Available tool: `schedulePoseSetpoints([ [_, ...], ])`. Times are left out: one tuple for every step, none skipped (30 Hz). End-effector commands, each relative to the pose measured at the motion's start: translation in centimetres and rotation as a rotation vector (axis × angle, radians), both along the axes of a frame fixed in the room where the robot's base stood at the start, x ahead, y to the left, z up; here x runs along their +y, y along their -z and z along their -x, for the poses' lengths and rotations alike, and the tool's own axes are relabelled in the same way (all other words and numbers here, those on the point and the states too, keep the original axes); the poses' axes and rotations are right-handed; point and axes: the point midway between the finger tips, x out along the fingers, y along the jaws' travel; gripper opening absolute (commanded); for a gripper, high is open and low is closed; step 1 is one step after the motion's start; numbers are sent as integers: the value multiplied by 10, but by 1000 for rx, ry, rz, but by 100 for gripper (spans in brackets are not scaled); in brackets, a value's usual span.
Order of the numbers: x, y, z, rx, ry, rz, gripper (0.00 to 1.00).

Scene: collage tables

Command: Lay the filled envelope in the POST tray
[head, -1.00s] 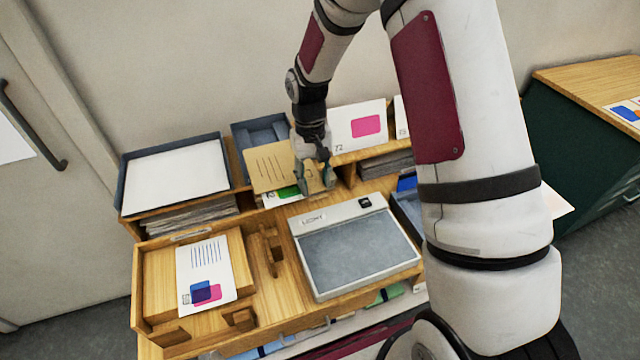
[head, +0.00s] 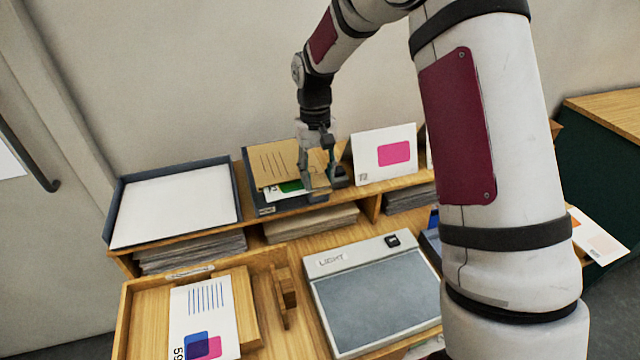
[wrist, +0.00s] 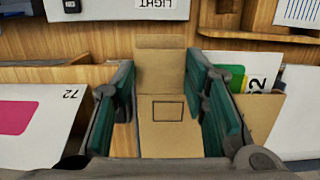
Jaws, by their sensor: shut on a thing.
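The brown envelope (head: 275,162) has dark lines on its face. A white card with a green patch (head: 290,187) shows at its open edge. No POST label is readable.
A second dark tray (head: 113,215) with white paper stands left on the shelf. A white card with a pink patch (head: 370,160) stands close right of my gripper. The light box (head: 375,300) and a wooden tray with a printed card (head: 205,320) are in front.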

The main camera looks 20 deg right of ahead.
Motion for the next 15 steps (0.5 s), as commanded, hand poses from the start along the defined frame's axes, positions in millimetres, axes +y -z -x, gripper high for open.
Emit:
schedulePoseSetpoints([
  [0,2,-8,-1,0,0,13],
  [0,3,-11,0,0,0,13],
  [0,5,-10,2,0,0,13],
  [0,8,-9,4,0,0,13],
  [0,11,-8,4,0,0,13],
  [0,15,-9,3,0,0,13],
  [0,18,-8,3,0,0,13],
  [0,20,-8,3,0,0,13],
  [0,23,-8,3,0,0,13],
  [0,27,-8,3,0,0,13],
  [0,30,-8,3,0,0,13],
  [0,33,-8,3,0,1,13],
  [0,35,-8,3,0,1,13],
  [0,37,-8,3,0,1,13],
  [0,39,-8,2,0,1,13],
])
